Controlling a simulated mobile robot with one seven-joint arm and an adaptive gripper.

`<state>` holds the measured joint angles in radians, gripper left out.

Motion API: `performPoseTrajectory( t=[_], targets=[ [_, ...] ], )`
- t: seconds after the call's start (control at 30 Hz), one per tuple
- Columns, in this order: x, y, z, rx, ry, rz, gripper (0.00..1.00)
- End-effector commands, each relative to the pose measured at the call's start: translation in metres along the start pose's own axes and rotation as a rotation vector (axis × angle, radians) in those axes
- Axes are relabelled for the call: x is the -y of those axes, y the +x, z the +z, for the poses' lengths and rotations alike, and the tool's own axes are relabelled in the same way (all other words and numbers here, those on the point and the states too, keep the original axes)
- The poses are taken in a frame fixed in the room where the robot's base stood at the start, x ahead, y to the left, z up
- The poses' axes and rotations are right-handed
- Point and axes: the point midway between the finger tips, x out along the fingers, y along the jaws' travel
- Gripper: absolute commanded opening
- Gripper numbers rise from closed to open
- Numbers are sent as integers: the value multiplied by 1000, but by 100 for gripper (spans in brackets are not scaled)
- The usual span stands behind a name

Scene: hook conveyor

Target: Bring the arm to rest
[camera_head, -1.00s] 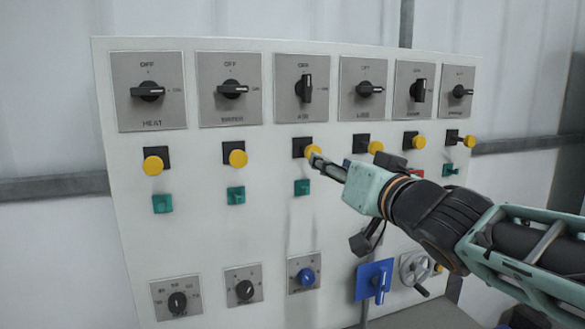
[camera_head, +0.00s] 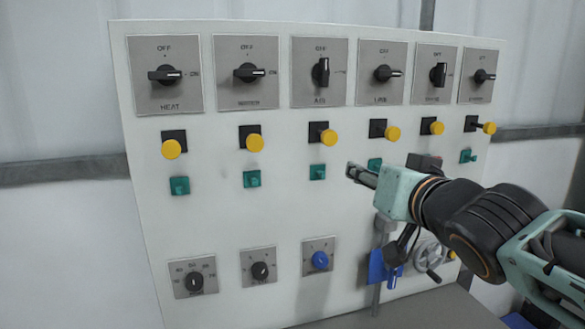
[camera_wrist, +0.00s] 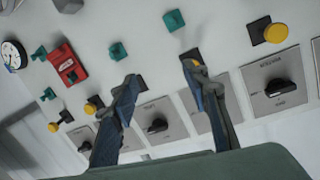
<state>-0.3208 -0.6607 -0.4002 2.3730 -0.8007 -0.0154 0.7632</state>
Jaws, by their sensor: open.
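My gripper (camera_head: 362,176) is in front of the white control panel (camera_head: 225,211), right of the middle, in the head view. In the wrist view its two fingers (camera_wrist: 161,75) are spread apart with nothing held between them. The panel has a top row of black rotary switches, among them the HEAT switch (camera_head: 165,75). Yellow buttons such as this one (camera_head: 329,137) and green buttons such as this one (camera_head: 317,172) sit below. The arm comes in from the right and hides part of the panel's lower right.
Small dials (camera_head: 260,271) and a blue lever (camera_head: 392,279) are low on the panel. A handwheel (camera_head: 430,256) sits close under my arm. The wrist view shows a red switch box (camera_wrist: 70,66) and a round gauge (camera_wrist: 14,55). The panel's left half is free of the arm.

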Motion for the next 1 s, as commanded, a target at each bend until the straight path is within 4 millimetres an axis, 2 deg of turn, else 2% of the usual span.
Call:
performPoseTrajectory(
  t=[0.1,0.23,0.4,0.5,0.6,0.7,1.0],
  targets=[
    [-16,-18,31,152,-36,122,43],
    [-21,-47,81,365,-79,202,43],
    [-7,-95,145,652,-128,213,43],
    [6,-120,172,780,-147,186,43],
    [16,-137,189,862,-157,158,43],
    [22,-145,198,903,-163,142,43],
    [23,-147,200,910,-165,137,43]
  ],
)
